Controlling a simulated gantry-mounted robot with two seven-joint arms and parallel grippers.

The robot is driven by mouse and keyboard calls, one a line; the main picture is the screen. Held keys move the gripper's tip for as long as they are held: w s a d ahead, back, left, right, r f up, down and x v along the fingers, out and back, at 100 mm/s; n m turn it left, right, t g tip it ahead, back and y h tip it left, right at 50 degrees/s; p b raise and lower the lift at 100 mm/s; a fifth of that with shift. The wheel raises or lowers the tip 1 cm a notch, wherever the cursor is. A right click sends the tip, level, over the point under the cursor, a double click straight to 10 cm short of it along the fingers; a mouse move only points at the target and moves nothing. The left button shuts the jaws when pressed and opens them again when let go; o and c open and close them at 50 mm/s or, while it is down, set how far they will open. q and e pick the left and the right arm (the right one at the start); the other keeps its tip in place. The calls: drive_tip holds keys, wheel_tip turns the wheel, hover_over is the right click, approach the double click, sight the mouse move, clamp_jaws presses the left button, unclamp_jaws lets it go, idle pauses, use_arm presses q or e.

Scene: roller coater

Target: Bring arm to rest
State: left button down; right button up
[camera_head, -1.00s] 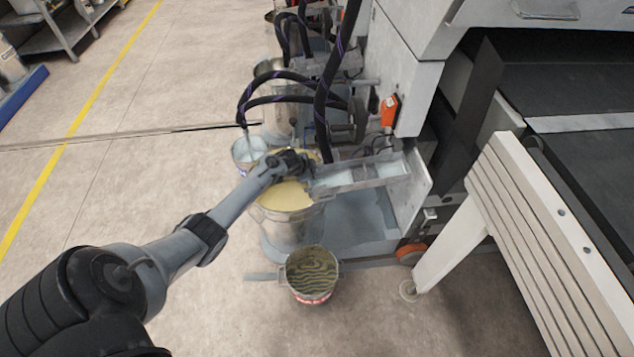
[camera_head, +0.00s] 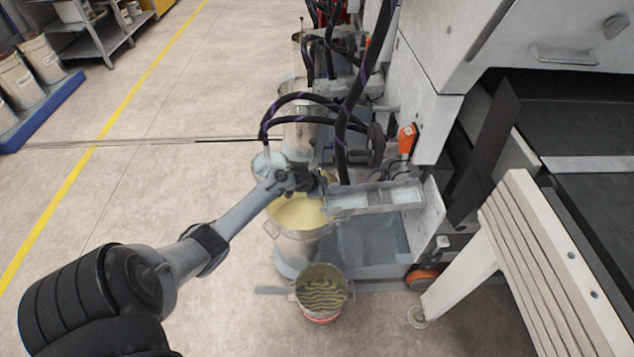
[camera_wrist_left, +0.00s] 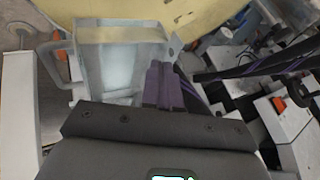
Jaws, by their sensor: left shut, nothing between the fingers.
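My left arm reaches in from the lower left of the head view. Its gripper (camera_head: 312,183) is over the far rim of the large metal bucket of pale yellow liquid (camera_head: 298,212), beside the metal trough (camera_head: 376,197). In the left wrist view the fingers (camera_wrist_left: 163,85) are together with nothing between them. I cannot tell whether the gripper touches the trough. My right gripper is not in view.
Black hoses (camera_head: 345,120) hang close behind the gripper. A small bucket (camera_head: 322,291) with striped dark liquid stands on the floor in front. The coating machine (camera_head: 425,125) and a white slatted frame (camera_head: 535,270) block the right. Open floor (camera_head: 190,110) lies left.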

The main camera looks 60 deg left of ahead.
use_arm(q)
drive_tip(key=s+d+g+p, duration=0.1)
drive_tip(key=s+d+p, duration=0.4)
drive_tip(key=s, duration=0.4)
drive_tip(key=s+d+r+m+g+h+p, duration=0.1)
drive_tip(key=s+d+r+p, duration=0.3)
drive_tip(key=d, duration=0.9)
drive_tip(key=s+d+r+h+p, duration=0.25)
drive_tip(key=s+d, duration=0.35)
drive_tip(key=d, duration=0.8)
drive_tip(key=s+d+r+n+p, duration=0.1)
drive_tip(key=s+d+r+n, duration=0.2)
drive_tip(key=r, duration=0.7)
drive_tip(key=s+d+r+n+p, duration=0.1)
drive_tip(key=s+d+r, duration=0.1)
drive_tip(key=d+r, duration=0.55)
wheel_tip(320, 180, up, 39)
drive_tip(key=s+a+g+p, duration=0.1)
drive_tip(key=a+p, duration=0.1)
drive_tip(key=p, duration=3.5)
drive_tip(key=shift+a+y+p, duration=0.15)
drive_tip(key=shift+y+p, duration=0.2)
